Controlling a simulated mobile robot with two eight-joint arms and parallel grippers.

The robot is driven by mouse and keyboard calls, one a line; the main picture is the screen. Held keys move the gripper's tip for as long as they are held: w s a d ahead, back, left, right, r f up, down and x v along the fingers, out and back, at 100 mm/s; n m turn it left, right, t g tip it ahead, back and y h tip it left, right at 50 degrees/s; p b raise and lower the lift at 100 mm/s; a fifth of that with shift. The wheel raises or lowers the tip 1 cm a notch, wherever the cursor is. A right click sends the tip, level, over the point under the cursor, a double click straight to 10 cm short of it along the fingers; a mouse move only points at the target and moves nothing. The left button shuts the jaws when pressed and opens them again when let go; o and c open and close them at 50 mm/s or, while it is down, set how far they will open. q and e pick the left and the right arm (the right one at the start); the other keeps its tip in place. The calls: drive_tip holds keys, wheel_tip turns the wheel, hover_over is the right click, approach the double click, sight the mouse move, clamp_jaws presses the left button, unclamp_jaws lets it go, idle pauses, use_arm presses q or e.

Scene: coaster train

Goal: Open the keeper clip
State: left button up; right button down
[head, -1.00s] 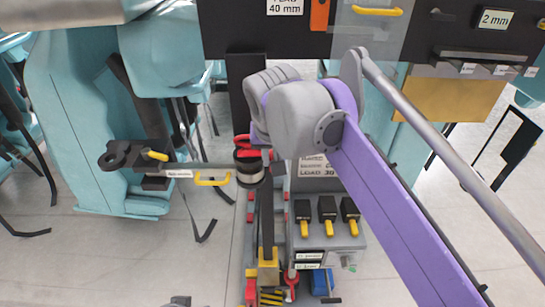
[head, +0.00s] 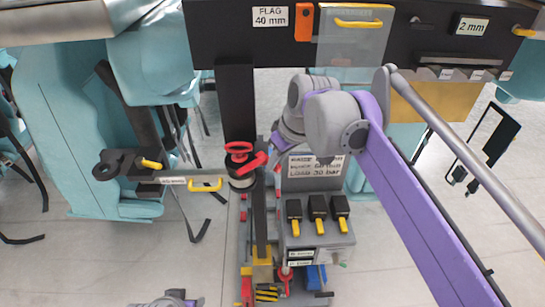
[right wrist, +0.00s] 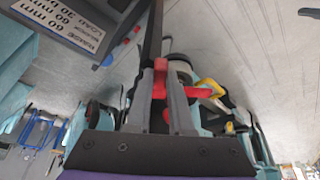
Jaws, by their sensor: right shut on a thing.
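A red lever (head: 254,162) sticks out beside a red ring-shaped knob (head: 238,149) on top of a dark round post. I cannot tell for certain which part is the keeper clip. My right gripper (head: 277,148) is at the right of this post, its fingers mostly hidden by my wrist. In the right wrist view my right gripper (right wrist: 160,100) is shut on a red piece (right wrist: 161,78), apparently the lever. Another red part (right wrist: 196,92) shows just right of the fingers. A grey and purple part of my left arm shows at the bottom edge; its jaws are not clear.
A grey bar with a yellow handle (head: 206,185) reaches left from the post. A box with black and yellow switches (head: 318,215) stands close at the right. A dark panel (head: 225,30) with labels crosses the top. Teal seats stand at the left.

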drive_tip(key=shift+w+d+n+g+y+p, duration=0.3)
drive_tip(key=shift+w+n+p, duration=0.1)
drive_tip(key=shift+n, duration=0.5)
drive_tip(key=c, duration=0.8)
unclamp_jaws()
drive_tip(key=shift+s, duration=0.1)
drive_tip(key=p+v, duration=0.1)
drive_tip(key=v, duration=1)
drive_tip(key=shift+f, duration=0.15)
